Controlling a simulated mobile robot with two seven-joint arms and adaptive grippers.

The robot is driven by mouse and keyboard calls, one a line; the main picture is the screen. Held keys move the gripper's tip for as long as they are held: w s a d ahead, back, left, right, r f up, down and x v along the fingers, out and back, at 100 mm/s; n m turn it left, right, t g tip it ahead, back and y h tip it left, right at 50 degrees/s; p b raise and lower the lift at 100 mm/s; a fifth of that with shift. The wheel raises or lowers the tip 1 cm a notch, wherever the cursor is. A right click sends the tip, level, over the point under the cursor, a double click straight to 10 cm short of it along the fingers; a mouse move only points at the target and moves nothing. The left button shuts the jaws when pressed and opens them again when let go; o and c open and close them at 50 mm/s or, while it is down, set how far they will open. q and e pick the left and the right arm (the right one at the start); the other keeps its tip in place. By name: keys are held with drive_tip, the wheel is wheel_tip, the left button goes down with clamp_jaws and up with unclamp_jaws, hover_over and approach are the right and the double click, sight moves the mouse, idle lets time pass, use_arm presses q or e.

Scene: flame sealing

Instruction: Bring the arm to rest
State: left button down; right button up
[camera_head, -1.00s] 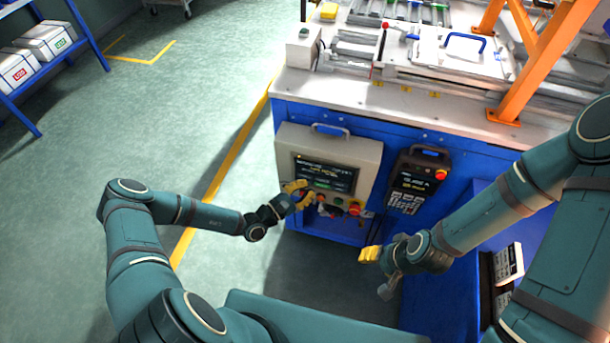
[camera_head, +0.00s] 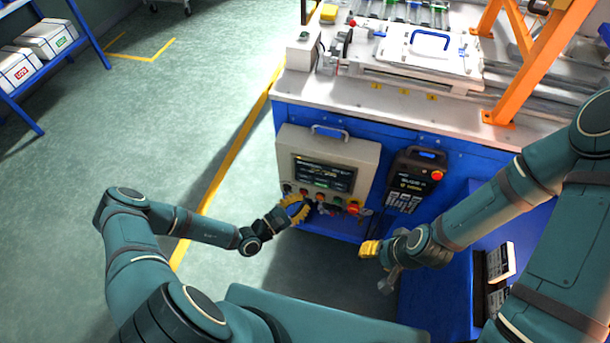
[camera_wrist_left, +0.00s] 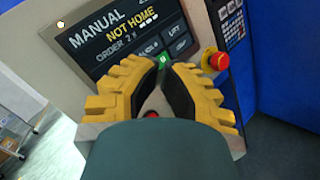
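The control panel (camera_head: 328,150) on the blue cabinet's front has a lit screen (camera_head: 323,174) and a row of buttons below it. In the left wrist view the screen (camera_wrist_left: 120,32) reads "MANUAL", "NOT HOME" and an order line. My left gripper (camera_head: 306,206) is in front of the left part of the button row. Its yellow fingers (camera_wrist_left: 166,66) are a little apart and empty, and they hide several buttons; contact cannot be told. A red mushroom button (camera_wrist_left: 215,60) is to their right. My right gripper (camera_head: 369,249) is low, right of the panel; its finger opening is unclear.
A handheld keypad unit (camera_head: 413,180) hangs right of the panel. The white plate with a blue handle (camera_head: 428,58) lies on the machine top, beside an orange frame (camera_head: 525,75). A blue shelf with boxes (camera_head: 48,40) stands far left. The green floor left is clear.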

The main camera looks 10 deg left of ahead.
idle(0.5)
use_arm(q)
drive_tip(key=s+d+m+g, duration=0.4)
drive_tip(key=s+m+g, duration=0.2)
drive_tip(key=s+g, duration=0.2)
drive_tip(key=s+d+m+g, duration=0.5)
drive_tip(key=s+m+g, duration=0.15)
drive_tip(key=g, duration=0.25)
drive_tip(key=s+a+r+m+y, duration=0.2)
drive_tip(key=a+m+y, duration=0.2)
drive_tip(key=a+y, duration=0.2)
drive_tip(key=w+r+m+t+y, duration=0.2)
drive_tip(key=w+r+t, duration=0.2)
drive_tip(key=shift+r, duration=0.25)
use_arm(e)
drive_tip(key=shift+w+d, duration=0.1)
drive_tip(key=shift+w, duration=0.65)
